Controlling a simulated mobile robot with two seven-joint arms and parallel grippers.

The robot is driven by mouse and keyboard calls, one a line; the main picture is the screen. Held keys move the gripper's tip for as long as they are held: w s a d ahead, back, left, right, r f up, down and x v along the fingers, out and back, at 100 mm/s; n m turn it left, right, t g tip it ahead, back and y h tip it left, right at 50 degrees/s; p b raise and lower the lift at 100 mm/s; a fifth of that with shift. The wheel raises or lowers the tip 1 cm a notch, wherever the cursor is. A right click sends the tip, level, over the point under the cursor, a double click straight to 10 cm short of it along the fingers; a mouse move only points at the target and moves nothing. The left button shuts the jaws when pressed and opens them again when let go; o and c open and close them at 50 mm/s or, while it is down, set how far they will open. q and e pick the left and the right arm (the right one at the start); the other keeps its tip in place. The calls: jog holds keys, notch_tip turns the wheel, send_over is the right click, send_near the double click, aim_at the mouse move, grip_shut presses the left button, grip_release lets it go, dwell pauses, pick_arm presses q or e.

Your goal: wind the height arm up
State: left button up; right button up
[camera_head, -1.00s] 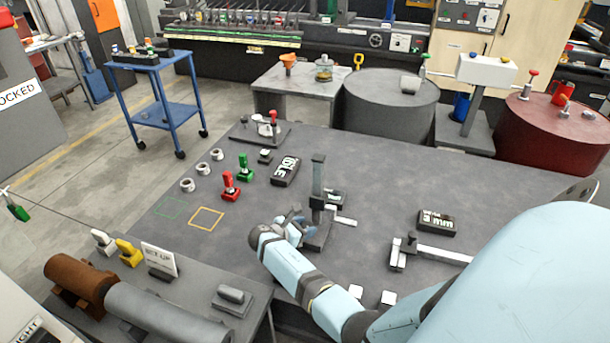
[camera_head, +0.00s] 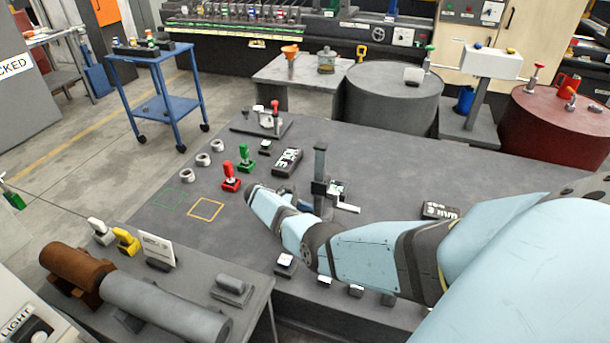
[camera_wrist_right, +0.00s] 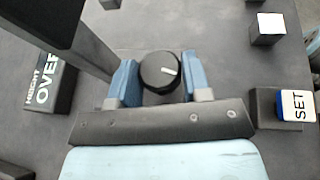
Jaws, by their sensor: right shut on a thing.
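The dark upright post (camera_head: 320,165) with a sliding block and a short pale bar (camera_head: 347,208) stands on the grey table. A round black knob (camera_wrist_right: 160,71) with a white mark sits between the blue fingers of my right gripper (camera_wrist_right: 156,82) in the right wrist view. The gripper is shut on the knob. In the head view my right arm covers the gripper, the knob and the foot of the post. In the wrist view a dark column rises at the upper left, beside a sign (camera_wrist_right: 45,82) reading "HEIGHT OVER". My left gripper is not in view.
A "SET" block (camera_wrist_right: 295,105) is right of my gripper. Red (camera_head: 231,178) and green (camera_head: 245,158) levers and a black sign (camera_head: 288,162) stand left of the post. Several small blocks line the table's front edge. A grey drum (camera_head: 393,100) stands behind.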

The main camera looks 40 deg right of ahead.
jog(key=shift+d+m+g+y, duration=0.1)
jog(key=shift+m+g+y, duration=0.5)
jog(key=shift+m+y, duration=0.3)
jog(key=o, duration=0.9)
jog(key=shift+s, duration=0.1)
jog(key=shift+o, duration=0.2)
jog(key=shift+n+t+h, duration=0.3)
jog(key=shift+n+h, duration=0.2)
